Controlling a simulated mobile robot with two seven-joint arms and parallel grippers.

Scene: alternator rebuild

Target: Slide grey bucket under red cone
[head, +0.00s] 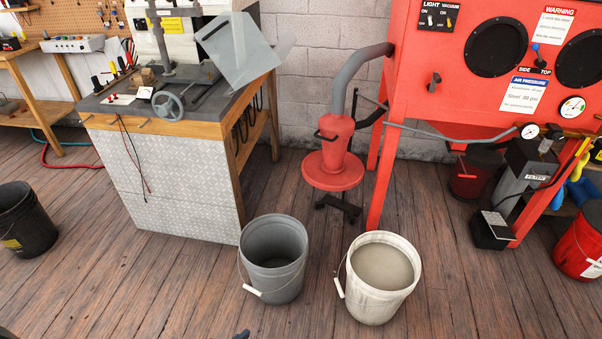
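The grey bucket (275,287) stands upright on the plank floor at the lower middle. It looks empty, and its wire handle with a white grip hangs at its left front. The red cone (336,140) is behind it and to the right, with a grey hose rising from its top. A round red disc (333,171) flares out under the cone, above a dark base (340,206) with casters. The bucket is in front of the cone and apart from it. Neither gripper can be made out; a small dark shape at the bottom edge is too cut off to identify.
A white bucket (380,300) with pale contents stands close to the right of the grey one. A red blasting cabinet's leg (387,165) is right of the cone. A workbench (180,185) is to the left. A black bucket (30,235) stands far left.

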